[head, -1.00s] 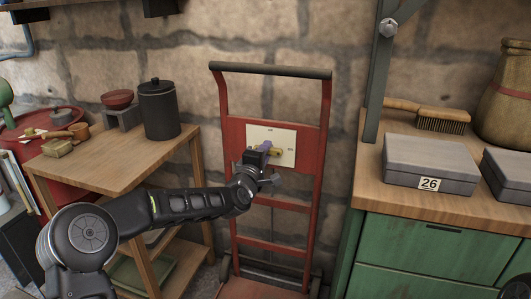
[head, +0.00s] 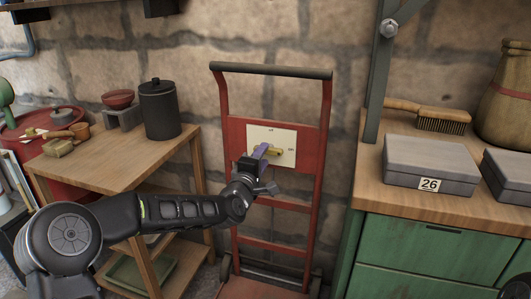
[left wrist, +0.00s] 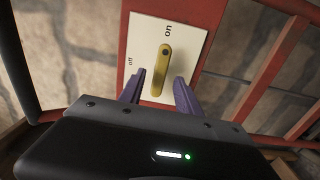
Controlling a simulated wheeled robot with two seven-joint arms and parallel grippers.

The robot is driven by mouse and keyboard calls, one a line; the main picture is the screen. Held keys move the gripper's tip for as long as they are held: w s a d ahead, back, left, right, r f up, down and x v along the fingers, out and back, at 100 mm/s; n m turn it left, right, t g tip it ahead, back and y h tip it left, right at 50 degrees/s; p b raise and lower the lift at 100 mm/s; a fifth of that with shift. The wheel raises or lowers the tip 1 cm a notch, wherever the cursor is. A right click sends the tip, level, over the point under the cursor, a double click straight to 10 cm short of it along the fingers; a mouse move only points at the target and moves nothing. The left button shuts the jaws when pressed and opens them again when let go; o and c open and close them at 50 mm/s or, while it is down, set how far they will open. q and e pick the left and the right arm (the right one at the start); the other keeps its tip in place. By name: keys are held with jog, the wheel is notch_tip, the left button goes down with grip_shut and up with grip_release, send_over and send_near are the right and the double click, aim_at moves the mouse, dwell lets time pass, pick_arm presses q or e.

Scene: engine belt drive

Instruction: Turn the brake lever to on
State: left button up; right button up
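The brake lever (left wrist: 162,72) is a short yellow bar on a cream plate (left wrist: 196,38) fixed to the red hand truck. In the left wrist view its length lines up with the "on" mark, and its dotted end is nearest that mark. The "off" mark is to its left. In the head view the lever (head: 278,153) lies roughly level towards the right-hand mark, partly hidden by a finger. My left gripper (left wrist: 160,79) is open. Its purple fingers stand apart on either side of the lever's lower end, with gaps on both sides. My right gripper is out of view.
The red hand truck (head: 322,130) leans by the stone wall. A wooden shelf table (head: 112,160) with a black canister (head: 160,112) is on the left. A green cabinet (head: 430,250) with grey boxes (head: 430,165) and a brush (head: 428,114) is on the right.

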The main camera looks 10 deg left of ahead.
pick_arm(q)
jog(key=s, duration=0.4)
jog(key=shift+s+a, duration=0.1)
jog(key=shift+s, duration=0.1)
dwell(0.3)
